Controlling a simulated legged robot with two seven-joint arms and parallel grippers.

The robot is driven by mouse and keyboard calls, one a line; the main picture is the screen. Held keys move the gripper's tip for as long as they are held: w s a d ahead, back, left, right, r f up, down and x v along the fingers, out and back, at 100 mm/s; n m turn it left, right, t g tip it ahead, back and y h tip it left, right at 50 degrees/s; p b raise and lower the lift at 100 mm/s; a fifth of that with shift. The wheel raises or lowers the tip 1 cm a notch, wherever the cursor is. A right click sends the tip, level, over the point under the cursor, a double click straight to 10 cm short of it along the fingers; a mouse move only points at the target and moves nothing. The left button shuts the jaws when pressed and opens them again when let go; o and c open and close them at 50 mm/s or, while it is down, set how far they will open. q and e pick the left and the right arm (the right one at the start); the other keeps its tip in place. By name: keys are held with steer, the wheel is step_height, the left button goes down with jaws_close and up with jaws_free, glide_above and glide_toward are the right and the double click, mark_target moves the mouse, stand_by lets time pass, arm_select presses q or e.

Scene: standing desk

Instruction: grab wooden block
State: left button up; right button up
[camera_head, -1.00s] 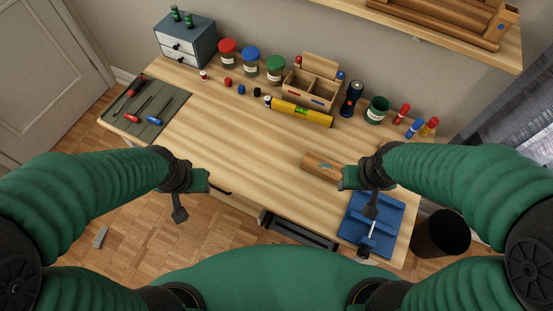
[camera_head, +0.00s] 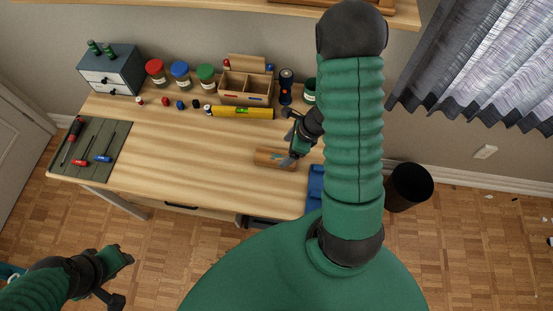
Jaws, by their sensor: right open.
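The wooden block (camera_head: 270,158) is a brown bar with a small blue mark on top, lying on the right part of the desk (camera_head: 190,150). My right gripper (camera_head: 291,134) is open and empty, at the block's right end and partly over it. Its lower part overlaps the block in the picture; I cannot tell whether it touches.
A yellow level (camera_head: 240,112), a wooden organizer (camera_head: 233,91) and several jars line the back. A flashlight (camera_head: 286,86) stands behind my right gripper. A tool mat (camera_head: 106,166) lies left; the desk's middle is clear.

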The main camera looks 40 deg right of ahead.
mark_target(277, 156)
steer(key=f, duration=0.1)
steer(key=w+a+f, duration=0.1)
steer(key=w+a+f+b, duration=0.1)
steer(key=f, duration=0.1)
steer(key=shift+a, duration=0.2)
steer(key=shift+w+a+f, duration=0.2)
steer(key=shift+a, duration=0.1)
steer(key=shift+d, duration=0.3)
steer(key=shift+c, duration=0.9)
steer(key=shift+s+d+f, duration=0.1)
steer(key=shift+d+f, duration=0.05)
steer(key=shift+d, duration=0.2)
steer(key=c, duration=0.5)
steer(key=shift+a, duration=0.1)
steer(key=c, duration=0.5)
arm_select(q)
steer(key=shift+a+f, duration=0.55)
steer(key=shift+f, duration=0.05)
arm_select(e)
steer(key=shift+a, duration=0.3)
steer(key=c, duration=0.4)
